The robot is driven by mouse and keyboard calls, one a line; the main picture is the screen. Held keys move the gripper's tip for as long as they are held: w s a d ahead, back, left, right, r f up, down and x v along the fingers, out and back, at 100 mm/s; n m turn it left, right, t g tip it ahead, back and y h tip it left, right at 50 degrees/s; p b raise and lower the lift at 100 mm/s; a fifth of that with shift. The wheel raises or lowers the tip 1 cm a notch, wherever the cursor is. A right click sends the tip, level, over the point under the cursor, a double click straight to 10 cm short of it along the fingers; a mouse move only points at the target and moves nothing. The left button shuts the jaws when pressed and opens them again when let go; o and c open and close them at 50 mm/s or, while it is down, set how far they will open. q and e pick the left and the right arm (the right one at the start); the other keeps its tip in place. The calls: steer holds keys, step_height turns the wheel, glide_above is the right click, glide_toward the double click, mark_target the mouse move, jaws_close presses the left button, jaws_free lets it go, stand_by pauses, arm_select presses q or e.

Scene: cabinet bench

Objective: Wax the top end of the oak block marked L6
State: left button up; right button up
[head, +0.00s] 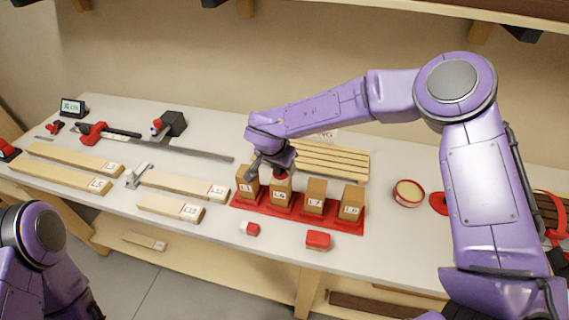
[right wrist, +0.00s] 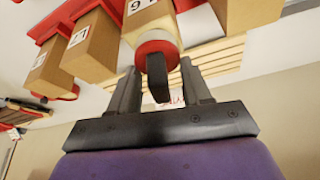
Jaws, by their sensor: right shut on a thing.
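The oak block marked L6 (head: 280,196) stands upright on a red tray (head: 297,217), second from the left in a row. My right gripper (head: 272,163) is above its top end. In the right wrist view, my right gripper (right wrist: 158,92) is shut on the dark handle of a round red applicator (right wrist: 157,47) with a pale rim. The applicator is at the top end of the L6 block (right wrist: 148,12) and covers it; whether it touches is hard to tell. An open red tin of pale wax (head: 408,193) stands right of the tray. My left gripper is out of view.
The L7 block (head: 314,197) stands close on the right, with another block (head: 351,203) beyond and one (head: 247,182) on the left. A slatted wooden rack (head: 330,160) lies behind. A red block (head: 318,240) and a small red-and-white piece (head: 250,228) lie in front.

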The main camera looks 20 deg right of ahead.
steer(key=shift+d+r, duration=0.1)
steer(key=shift+r, duration=2.95)
steer(key=shift+r, duration=0.1)
steer(key=shift+r, duration=1.45)
